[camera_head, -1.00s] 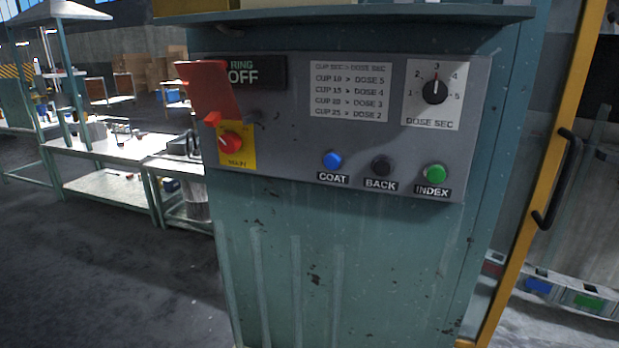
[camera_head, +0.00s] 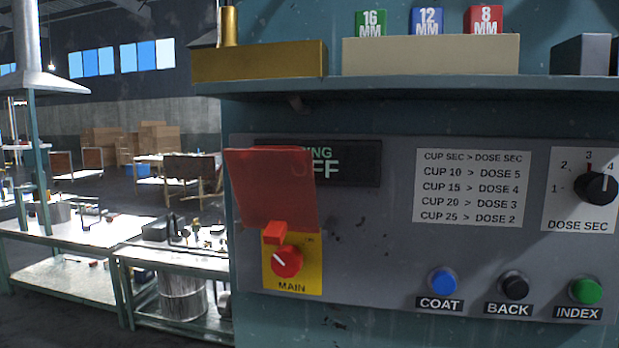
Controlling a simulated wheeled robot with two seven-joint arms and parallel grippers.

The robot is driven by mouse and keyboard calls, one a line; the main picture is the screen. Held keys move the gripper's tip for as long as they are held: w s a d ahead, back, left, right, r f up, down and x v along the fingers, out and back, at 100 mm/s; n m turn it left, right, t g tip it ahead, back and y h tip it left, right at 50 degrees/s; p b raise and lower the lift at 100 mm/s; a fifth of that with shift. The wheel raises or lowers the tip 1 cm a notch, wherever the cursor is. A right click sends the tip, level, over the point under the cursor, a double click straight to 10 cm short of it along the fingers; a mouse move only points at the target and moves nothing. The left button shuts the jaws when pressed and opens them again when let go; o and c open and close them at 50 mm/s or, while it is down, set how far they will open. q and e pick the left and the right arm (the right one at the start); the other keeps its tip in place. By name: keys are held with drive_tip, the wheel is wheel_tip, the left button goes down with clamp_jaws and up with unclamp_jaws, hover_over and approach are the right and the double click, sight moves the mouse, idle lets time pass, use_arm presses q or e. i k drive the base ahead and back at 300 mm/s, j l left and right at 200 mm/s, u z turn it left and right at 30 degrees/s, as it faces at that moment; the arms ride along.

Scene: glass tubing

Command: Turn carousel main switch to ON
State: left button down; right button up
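The main switch (camera_head: 286,261) is a red rotary knob on a yellow plate (camera_head: 308,274) marked MAIN, low on the left of the grey control panel (camera_head: 390,250). Its white pointer mark slants to the upper left. A red translucent cover flap (camera_head: 270,190) stands raised above the knob, with a small red tab (camera_head: 275,232) just over it. The flap partly hides a dark display (camera_head: 350,162) that reads "RING OFF" in part. Neither of my grippers is in view.
To the right are a dose knob (camera_head: 595,188) and COAT (camera_head: 442,281), BACK (camera_head: 513,287) and INDEX (camera_head: 586,291) buttons. A shelf (camera_head: 420,90) with size blocks juts out above the panel. Workbenches (camera_head: 70,243) stand at the left.

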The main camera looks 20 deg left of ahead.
sight(288, 260)
drive_tip(key=i+j+z, duration=0.1)
drive_tip(key=j+z, duration=0.65)
drive_tip(key=j, duration=0.3)
drive_tip(key=k+j+z, duration=0.1)
drive_tip(key=j+z, duration=0.3)
drive_tip(key=k+j+z, duration=0.15)
drive_tip(key=j+z, duration=0.25)
drive_tip(key=j, duration=0.2)
drive_tip(key=k+j+z, duration=0.2)
drive_tip(key=j+z, duration=0.2)
drive_tip(key=j, duration=0.1)
